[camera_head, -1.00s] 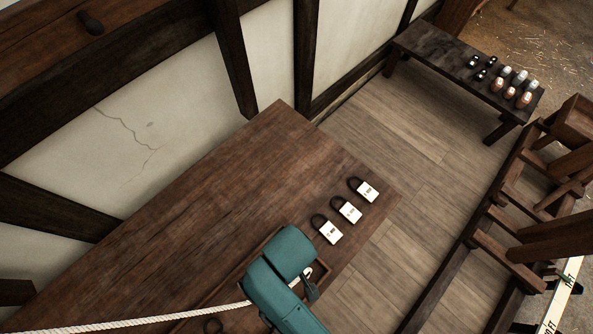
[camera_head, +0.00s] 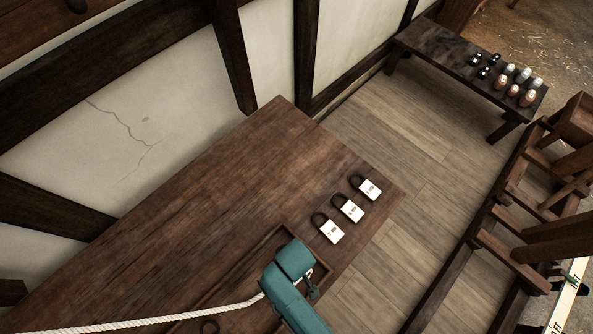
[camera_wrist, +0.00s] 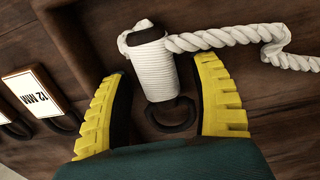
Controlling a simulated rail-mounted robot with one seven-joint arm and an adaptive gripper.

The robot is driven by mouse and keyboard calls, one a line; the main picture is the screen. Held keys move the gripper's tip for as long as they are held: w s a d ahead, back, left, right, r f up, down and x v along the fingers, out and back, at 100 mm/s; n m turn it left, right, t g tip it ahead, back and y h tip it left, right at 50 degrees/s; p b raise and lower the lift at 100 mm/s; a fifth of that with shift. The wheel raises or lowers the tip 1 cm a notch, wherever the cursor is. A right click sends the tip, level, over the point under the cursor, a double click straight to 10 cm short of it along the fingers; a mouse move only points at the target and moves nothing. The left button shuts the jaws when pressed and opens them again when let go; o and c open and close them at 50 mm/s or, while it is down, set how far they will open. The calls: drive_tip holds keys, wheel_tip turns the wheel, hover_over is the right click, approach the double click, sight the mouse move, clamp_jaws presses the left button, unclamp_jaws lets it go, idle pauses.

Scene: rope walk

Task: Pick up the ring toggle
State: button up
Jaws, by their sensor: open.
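In the wrist view a dark ring (camera_wrist: 172,117) shows below a white cord-wrapped cylinder (camera_wrist: 154,68) with a dark rounded top; I take this to be the ring toggle. White rope runs from its top to the right. My gripper (camera_wrist: 163,66) is open, with one yellow finger on each side of the wrapped part and gaps between. Whether either finger touches it I cannot tell. In the head view my teal arm (camera_head: 288,275) hides the toggle and most of the gripper, above a shallow wooden tray (camera_head: 254,250).
White rope (camera_head: 170,317) crosses the table's front. A bench (camera_head: 430,55) with small items stands behind.

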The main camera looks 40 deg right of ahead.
drive_tip(key=shift+f, duration=0.1)
drive_tip(key=shift+c, duration=0.5)
clamp_jaws()
wheel_tip(320, 180, up, 10)
drive_tip(key=shift+r+p, duration=0.1)
drive_tip(key=shift+p, duration=0.85)
